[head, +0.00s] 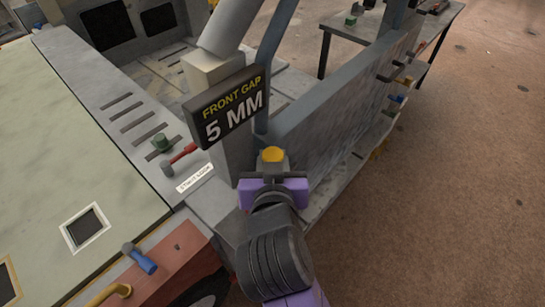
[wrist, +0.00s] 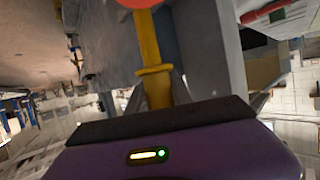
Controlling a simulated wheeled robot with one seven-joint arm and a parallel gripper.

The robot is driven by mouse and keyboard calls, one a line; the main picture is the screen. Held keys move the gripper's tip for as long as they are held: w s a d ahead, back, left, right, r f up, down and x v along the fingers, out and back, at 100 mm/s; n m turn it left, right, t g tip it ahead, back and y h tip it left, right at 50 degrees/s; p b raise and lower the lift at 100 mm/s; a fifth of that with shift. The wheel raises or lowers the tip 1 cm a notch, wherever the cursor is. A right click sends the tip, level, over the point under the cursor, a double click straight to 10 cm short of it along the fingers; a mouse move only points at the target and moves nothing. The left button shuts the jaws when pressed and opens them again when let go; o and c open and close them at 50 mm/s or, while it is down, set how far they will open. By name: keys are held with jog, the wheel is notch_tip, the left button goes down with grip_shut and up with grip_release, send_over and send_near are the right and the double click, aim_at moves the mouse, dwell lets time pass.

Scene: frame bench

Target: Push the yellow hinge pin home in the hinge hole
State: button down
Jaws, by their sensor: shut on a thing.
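The yellow hinge pin (head: 273,154) shows in the head view as a rounded yellow end at the tip of my gripper (head: 272,166). In the wrist view the yellow pin (wrist: 148,42) runs up from between my grey fingers (wrist: 160,92), with a wider collar partway along it. My gripper is shut on the pin. An orange-red round part (wrist: 138,3) sits at the pin's far end, cut off by the picture's top edge. The pin is close to the grey door frame edge. I cannot make out the hinge hole, or whether the pin is in it.
A grey door panel (head: 335,125) stands right of my gripper. A sign reading "FRONT GAP 5 MM" (head: 228,105) is just up and left. A red-handled tool (head: 180,158) and a blue-handled tool (head: 140,259) lie on the vehicle. The floor at right is open.

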jog(key=shift+f+b, duration=2.15)
jog(key=shift+f, duration=0.95)
jog(key=shift+r, duration=0.15)
dwell(0.3)
jog(key=shift+r+p, duration=2.5)
jog(key=shift+r, duration=0.15)
jog(key=shift+p, duration=0.3)
dwell(0.4)
jog(key=shift+f+b, duration=0.65)
jog(key=shift+f, duration=0.25)
